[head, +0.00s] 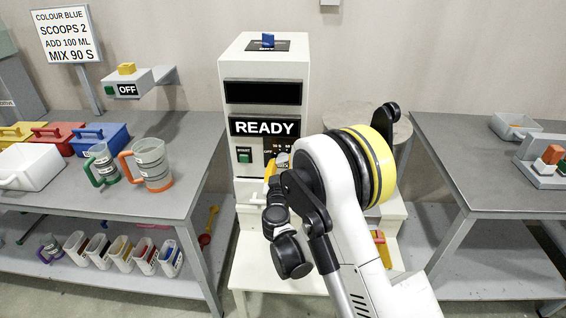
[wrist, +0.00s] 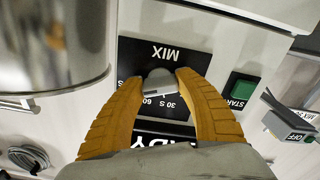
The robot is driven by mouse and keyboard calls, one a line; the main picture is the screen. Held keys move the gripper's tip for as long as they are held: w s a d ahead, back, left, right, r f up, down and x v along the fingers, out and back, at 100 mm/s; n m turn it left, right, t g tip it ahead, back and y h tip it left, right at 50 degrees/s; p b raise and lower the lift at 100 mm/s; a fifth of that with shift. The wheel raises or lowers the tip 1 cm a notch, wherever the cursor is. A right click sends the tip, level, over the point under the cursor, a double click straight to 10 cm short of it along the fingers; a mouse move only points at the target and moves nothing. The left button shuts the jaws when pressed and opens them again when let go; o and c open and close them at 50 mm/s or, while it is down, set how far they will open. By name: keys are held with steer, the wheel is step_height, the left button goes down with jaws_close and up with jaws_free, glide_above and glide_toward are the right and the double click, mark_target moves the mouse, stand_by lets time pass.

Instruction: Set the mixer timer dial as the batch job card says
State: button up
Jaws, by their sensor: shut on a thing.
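The batch job card (head: 66,34) at the upper left reads COLOUR BLUE, SCOOPS 2, ADD 100 ML, MIX 90 S. The white mixer cabinet (head: 232,110) has a display (head: 265,127) reading READY. Its timer dial (head: 282,158) is a grey knob on a black plate marked MIX; it also shows in the wrist view (wrist: 159,78). My gripper (wrist: 161,84) is shut on the dial, one tan finger on each side. In the wrist view, upside down, 30 S and 60 labels show beside the knob. The fingers hide other marks; I cannot tell its setting.
A green START button (head: 244,155) sits left of the dial plate. A grey box reading OFF (head: 127,90) is over the left bench. Measuring jugs (head: 152,165) stand on that bench. A round metal drum (wrist: 55,45) is close beside my gripper.

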stand_by(0.3)
steer(key=o, duration=1.2)
